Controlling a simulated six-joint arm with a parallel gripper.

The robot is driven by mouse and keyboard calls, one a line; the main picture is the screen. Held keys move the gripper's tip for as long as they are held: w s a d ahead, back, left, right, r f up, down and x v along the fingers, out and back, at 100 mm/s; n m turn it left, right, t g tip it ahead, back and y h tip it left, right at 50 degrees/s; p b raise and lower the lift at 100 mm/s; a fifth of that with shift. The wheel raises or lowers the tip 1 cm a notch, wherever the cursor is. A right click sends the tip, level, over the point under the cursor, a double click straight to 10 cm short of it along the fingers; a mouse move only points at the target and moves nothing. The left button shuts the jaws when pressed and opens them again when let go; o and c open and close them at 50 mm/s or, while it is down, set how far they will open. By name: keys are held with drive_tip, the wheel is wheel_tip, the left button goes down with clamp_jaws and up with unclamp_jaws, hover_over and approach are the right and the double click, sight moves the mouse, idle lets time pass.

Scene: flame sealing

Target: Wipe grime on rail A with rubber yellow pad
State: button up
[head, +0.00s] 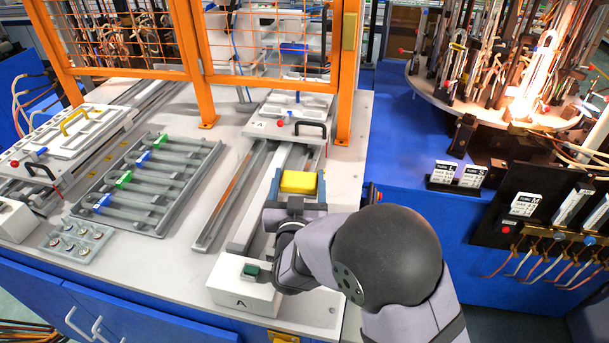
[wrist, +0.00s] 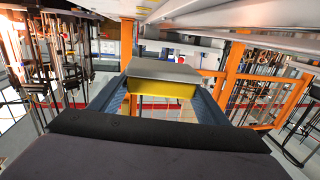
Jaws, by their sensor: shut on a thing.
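The yellow pad (head: 299,182) is held between the two blue fingers of my gripper (head: 296,188), which is shut on it. In the wrist view the pad (wrist: 162,89) sits between the fingertips (wrist: 163,85), with a flat grey face on one side. Rail A (head: 254,206) runs from the white block marked A up to the carriage marked A. The pad is over the right side of this rail assembly; I cannot tell whether it touches. A brownish streak (head: 236,182) lies along the left part of the assembly. My gripper and arm hide part of the rail's near right end.
The white block (head: 238,292) with a green button stands at the near end. The carriage (head: 292,112) with a black handle is at the far end, by the orange fence post (head: 349,75). A rack of rods (head: 150,185) lies left. A glowing burner turntable (head: 530,105) is at right.

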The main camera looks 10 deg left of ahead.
sight(292, 192)
drive_tip(key=shift+s+a+f+n, duration=0.3)
drive_tip(key=shift+s+f, duration=0.3)
drive_tip(key=shift+f, duration=0.25)
drive_tip(key=shift+s+r, duration=0.15)
drive_tip(key=shift+s, duration=1.5)
drive_tip(key=shift+s+r, duration=0.1)
drive_tip(key=shift+s, duration=1.4)
drive_tip(key=shift+a+r, duration=0.1)
drive_tip(key=shift+r, duration=0.05)
drive_tip(key=r+p, duration=0.1)
drive_tip(key=r, duration=0.1)
drive_tip(key=r+p, duration=0.4)
drive_tip(key=r, duration=0.1)
drive_tip(key=shift+a, duration=0.3)
